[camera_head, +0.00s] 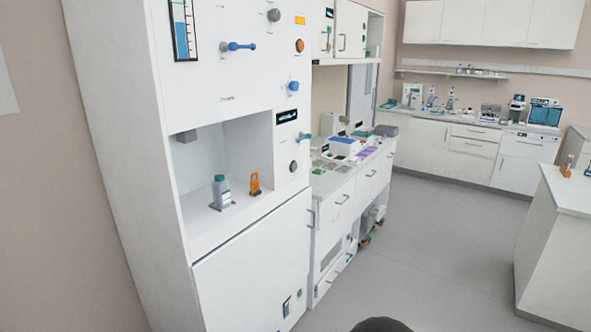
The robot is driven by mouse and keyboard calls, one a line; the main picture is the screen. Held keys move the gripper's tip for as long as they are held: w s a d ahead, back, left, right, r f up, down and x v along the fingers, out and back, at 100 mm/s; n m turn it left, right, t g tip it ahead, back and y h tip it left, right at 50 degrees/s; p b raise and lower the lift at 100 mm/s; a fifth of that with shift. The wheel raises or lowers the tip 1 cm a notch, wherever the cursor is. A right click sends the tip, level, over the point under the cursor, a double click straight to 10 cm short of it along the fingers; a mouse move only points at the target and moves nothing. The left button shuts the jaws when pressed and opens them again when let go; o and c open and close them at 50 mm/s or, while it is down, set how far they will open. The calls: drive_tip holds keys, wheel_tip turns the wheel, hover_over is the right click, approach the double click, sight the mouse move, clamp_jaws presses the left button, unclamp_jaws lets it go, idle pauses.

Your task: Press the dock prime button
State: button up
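A tall white cabinet (142,150) stands at the left with a front panel of controls. On it I see an orange round button (299,45), a grey round knob (274,15), a blue lever handle (240,46), a small blue knob (293,86), and a lower grey round knob (293,167). The labels are too small to read, so I cannot tell which one is the dock prime button. My gripper is not in view.
The cabinet's open recess holds a grey bottle with a green cap (220,190) and an orange item (255,184). A cluttered white bench (335,205) adjoins it. A counter (568,207) stands at the right. The grey floor (440,235) between is clear.

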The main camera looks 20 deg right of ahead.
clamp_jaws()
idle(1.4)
